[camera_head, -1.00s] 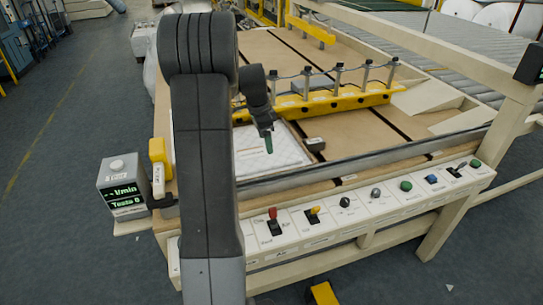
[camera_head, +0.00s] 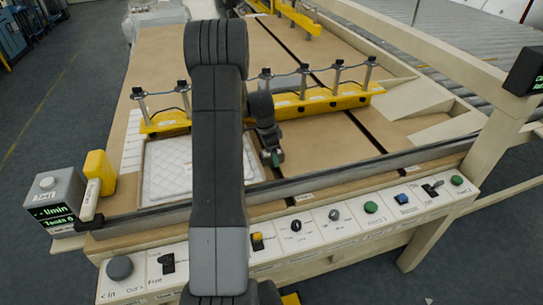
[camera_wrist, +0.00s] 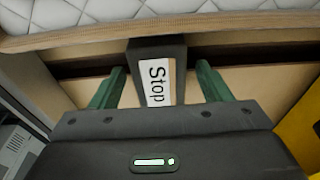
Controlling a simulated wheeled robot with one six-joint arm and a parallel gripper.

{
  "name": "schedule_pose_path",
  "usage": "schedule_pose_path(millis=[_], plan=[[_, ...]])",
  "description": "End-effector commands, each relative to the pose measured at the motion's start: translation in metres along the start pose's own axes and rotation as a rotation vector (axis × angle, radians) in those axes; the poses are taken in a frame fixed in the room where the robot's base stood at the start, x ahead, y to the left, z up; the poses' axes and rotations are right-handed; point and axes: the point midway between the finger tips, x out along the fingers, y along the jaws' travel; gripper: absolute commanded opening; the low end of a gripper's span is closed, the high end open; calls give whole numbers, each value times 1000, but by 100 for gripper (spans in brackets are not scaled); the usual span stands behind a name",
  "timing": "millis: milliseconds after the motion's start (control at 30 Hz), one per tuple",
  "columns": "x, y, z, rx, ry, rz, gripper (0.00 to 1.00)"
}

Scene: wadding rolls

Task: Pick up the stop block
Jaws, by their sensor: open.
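The stop block is a dark block with a white label reading "Stop" (camera_wrist: 157,82). In the wrist view it stands upright between the two green fingers of my gripper (camera_wrist: 160,77). The fingers are open, one on each side, with a visible gap on both sides of the block. In the head view my gripper (camera_head: 275,157) is low over the table at the right end of the white quilted pad (camera_head: 180,165). The block is largely hidden behind the fingers there.
A yellow bar with several upright posts (camera_head: 315,101) crosses the table behind my gripper. A metal rail (camera_head: 330,172) and a control panel with several knobs and switches (camera_head: 320,219) run along the front.

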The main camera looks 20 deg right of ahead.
Motion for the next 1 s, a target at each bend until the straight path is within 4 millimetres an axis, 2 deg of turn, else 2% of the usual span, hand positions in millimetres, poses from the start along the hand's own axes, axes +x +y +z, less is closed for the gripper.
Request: schedule_pose_path(millis=[133,400,467,767,867,1000], plan=[[0,0,0,0,0,0,69],[0,0,0,0,0,0,16],[-1,0,0,0,1,-1,8],[-7,-1,-2,0,1,-3,8],[-20,-1,-4,0,2,-5,8],[-48,-1,-8,1,2,-7,8]])
